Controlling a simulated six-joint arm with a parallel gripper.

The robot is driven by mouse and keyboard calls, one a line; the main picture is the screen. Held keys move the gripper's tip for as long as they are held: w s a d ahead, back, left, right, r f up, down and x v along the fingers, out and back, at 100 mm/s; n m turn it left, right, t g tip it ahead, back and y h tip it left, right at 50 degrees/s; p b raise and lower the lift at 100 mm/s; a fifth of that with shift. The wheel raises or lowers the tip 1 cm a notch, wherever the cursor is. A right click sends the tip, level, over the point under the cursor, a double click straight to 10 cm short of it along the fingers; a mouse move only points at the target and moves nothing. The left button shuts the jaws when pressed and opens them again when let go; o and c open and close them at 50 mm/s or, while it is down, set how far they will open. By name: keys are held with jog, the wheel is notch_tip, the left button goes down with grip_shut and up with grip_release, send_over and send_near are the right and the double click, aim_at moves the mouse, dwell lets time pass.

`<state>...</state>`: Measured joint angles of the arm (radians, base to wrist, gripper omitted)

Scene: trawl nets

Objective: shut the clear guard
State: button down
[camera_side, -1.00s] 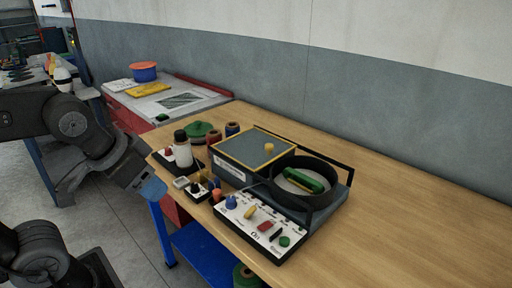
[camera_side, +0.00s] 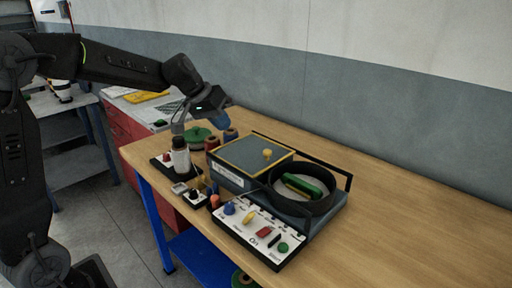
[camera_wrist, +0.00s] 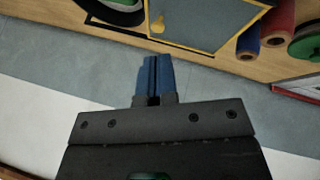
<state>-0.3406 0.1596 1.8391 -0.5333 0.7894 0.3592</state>
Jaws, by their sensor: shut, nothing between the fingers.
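The clear guard (camera_side: 245,150) is a see-through panel with a yellow edge and a yellow knob (camera_side: 267,154). It lies over the grey box on the left of the machine, leaving the black round ring (camera_side: 305,205) uncovered, with a green object (camera_side: 303,185) inside. In the wrist view, the guard (camera_wrist: 205,22) and its knob (camera_wrist: 157,24) are near the top edge, the ring left of them. My gripper (camera_side: 224,121) is shut and empty, its blue fingers above the bench near the guard's far left corner. The fingers (camera_wrist: 155,62) appear together in the wrist view, apart from the knob.
A control panel (camera_side: 255,233) with coloured knobs sits in front of the machine. A white bottle (camera_side: 180,157), spools (camera_side: 212,143) and a green reel (camera_side: 196,136) stand to the left. A black rail frame (camera_side: 340,172) runs behind the ring. The bench's right side is clear.

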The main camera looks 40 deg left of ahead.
jog(key=w+a+f, duration=0.3)
jog(key=w+a, duration=0.2)
send_near(265, 157)
jog(key=shift+n, duration=0.4)
jog(key=f, duration=0.1)
jog(key=a+f, duration=0.2)
jog(key=f, duration=0.1)
jog(key=shift+w+a, duration=0.25)
jog(key=shift+w, duration=0.05)
jog(key=shift+w+d, duration=0.3)
jog(key=shift+d, duration=0.25)
jog(key=shift+w+d, duration=0.25)
jog(key=shift+d, duration=0.3)
jog(key=shift+w+d, duration=0.25)
jog(key=shift+d, duration=0.3)
jog(key=d, duration=2)
jog(key=shift+d, duration=0.5)
jog(key=shift+s, duration=0.1)
